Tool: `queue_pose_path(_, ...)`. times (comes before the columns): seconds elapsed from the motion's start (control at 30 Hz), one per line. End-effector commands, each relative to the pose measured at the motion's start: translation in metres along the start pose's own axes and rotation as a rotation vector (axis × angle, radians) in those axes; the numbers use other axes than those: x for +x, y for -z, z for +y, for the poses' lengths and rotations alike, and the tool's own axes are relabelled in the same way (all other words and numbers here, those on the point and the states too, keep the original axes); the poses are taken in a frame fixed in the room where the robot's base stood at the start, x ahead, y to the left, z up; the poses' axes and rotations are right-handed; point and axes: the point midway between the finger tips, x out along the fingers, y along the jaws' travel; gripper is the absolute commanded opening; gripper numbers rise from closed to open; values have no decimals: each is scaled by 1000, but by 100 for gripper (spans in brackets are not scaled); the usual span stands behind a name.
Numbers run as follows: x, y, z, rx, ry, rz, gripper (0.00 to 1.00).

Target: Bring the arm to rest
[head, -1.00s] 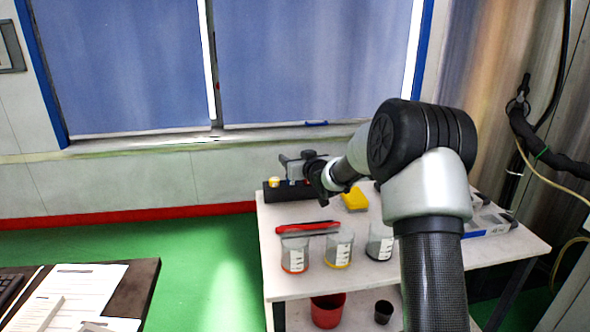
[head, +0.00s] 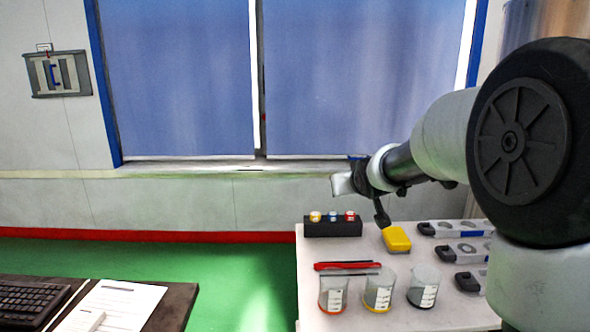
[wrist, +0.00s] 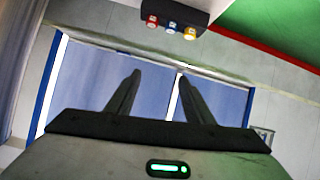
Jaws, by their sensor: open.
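My gripper (head: 343,184) is in the air above the white table (head: 305,285), over its back part, with nothing between its fingers. In the wrist view my gripper (wrist: 158,77) shows two dark fingers spread apart, with the blue window panels behind them. My arm reaches in from the right of the head view, its big dark joint close to the camera.
A desk (head: 170,310) with a keyboard is at left.

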Motion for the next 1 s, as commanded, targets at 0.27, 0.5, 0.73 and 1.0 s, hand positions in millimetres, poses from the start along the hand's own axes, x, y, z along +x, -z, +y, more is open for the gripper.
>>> queue_pose_path(0.27, -174, -81, -6, 44, -68, -280, 48)
queue_pose_path(0.5, -263, -155, -23, 99, -35, -446, 48)
queue_pose_path(0.73, -320, -215, -44, 135, 25, -558, 48)
queue_pose_path(1.0, -355, -170, -39, 138, 34, -579, 48)
